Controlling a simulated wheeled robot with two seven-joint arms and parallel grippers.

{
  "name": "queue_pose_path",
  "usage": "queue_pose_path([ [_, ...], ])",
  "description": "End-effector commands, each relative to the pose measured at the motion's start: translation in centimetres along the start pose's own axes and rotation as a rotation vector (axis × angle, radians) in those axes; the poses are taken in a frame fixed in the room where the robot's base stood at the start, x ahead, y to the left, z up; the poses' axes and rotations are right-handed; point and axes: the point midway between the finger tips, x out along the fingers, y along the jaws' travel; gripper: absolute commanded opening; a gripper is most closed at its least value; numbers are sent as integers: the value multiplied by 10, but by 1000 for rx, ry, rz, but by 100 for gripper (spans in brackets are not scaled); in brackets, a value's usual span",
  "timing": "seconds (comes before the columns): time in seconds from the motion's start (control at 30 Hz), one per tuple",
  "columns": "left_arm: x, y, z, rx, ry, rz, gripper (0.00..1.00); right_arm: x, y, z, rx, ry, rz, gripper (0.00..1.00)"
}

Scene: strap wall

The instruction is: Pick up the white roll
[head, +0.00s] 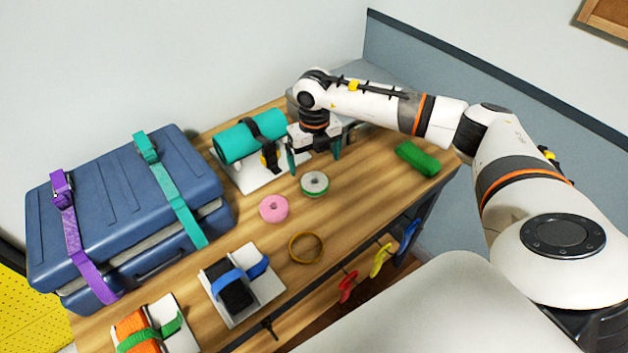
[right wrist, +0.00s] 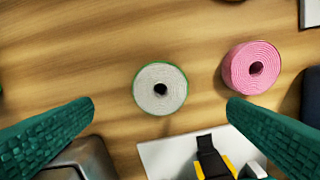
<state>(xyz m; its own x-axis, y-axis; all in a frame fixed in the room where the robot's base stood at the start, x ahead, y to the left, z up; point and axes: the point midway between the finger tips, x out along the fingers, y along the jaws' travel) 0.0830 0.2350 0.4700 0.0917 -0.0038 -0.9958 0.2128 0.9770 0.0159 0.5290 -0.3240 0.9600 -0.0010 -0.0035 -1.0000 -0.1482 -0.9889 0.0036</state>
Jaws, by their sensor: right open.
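The white roll (head: 314,182) lies flat on the wooden table, a pale coil with a green outer edge and a dark centre hole. It also shows in the right wrist view (right wrist: 160,88), ahead of the fingertips. My right gripper (head: 315,161) is open and empty, with teal fingers. In the head view it is above and behind the roll, apart from it. In the right wrist view the fingers (right wrist: 160,103) are spread wide on either side, with the roll between and beyond their tips. My left gripper is not in view.
A pink roll (head: 273,208) lies close to the white roll; a yellow-brown ring (head: 305,247) is nearer the front edge. A white stand with a teal roll (head: 250,138) is behind left. A green block (head: 417,158) lies right; a blue suitcase (head: 125,215) fills the left.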

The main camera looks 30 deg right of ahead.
Motion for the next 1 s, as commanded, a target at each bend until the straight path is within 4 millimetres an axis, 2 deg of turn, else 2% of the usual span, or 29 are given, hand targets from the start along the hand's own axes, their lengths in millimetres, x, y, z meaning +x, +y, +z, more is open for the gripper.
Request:
queue_pose_path([
  [0.1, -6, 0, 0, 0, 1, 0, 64, 14, 0, 0, 1, -1, 0, 97],
  [0.33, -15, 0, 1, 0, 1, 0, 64, 31, -1, -2, -1, -3, -2, 97],
  [0.47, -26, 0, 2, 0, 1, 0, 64, 51, 0, -5, -1, -3, -2, 97],
  [0.6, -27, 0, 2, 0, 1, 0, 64, 69, 0, -5, -1, -1, -3, 97],
  [0.87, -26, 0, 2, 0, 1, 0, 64, 73, 0, -6, -2, 1, -3, 97],
  [1.0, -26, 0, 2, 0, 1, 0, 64, 73, 0, -6, -2, 1, -3, 77],
])
